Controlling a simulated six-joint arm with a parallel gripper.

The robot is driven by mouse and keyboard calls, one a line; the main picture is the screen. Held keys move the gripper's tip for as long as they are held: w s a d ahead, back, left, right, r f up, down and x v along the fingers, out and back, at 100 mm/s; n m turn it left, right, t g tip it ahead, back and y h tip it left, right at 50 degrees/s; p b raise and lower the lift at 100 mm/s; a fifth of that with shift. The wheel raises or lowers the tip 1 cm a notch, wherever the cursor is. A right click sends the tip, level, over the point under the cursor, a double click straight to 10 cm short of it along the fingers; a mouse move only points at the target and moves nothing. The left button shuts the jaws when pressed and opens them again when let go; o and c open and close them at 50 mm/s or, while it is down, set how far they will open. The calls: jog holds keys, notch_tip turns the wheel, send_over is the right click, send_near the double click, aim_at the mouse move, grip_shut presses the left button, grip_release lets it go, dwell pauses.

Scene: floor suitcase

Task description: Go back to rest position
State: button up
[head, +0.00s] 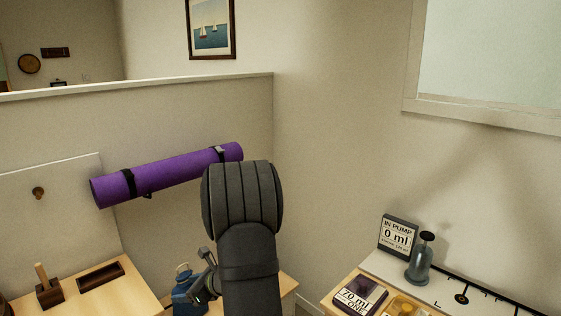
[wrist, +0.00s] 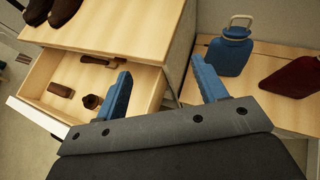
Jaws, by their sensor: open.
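My gripper (wrist: 162,80) is open in the wrist view, with its two blue fingers spread apart and nothing between them. It points over the gap between an open wooden drawer (wrist: 40,106) and a low wooden surface (wrist: 188,92). In the head view my dark arm rises in the middle, and its fingertips cannot be made out.
A blue canteen (wrist: 231,52) stands on the low surface beside a dark red object (wrist: 298,78). The drawer holds several small brown items. A purple rolled mat (head: 165,175) is behind my arm. A pump bottle (head: 419,262) stands at right.

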jog(key=w+d+r+m+t+h, duration=0.1)
jog(key=w+d+m+t, duration=0.1)
jog(key=d, duration=0.4)
jog(key=w+d+r+m+t+h, duration=0.1)
jog(key=w+d+m+t, duration=0.1)
jog(key=d, duration=0.4)
jog(key=shift+w+r+m+t+h, duration=0.25)
jog(key=shift+w+m+t+h, duration=0.15)
jog(key=shift+w+m, duration=0.1)
jog(key=shift+d, duration=0.1)
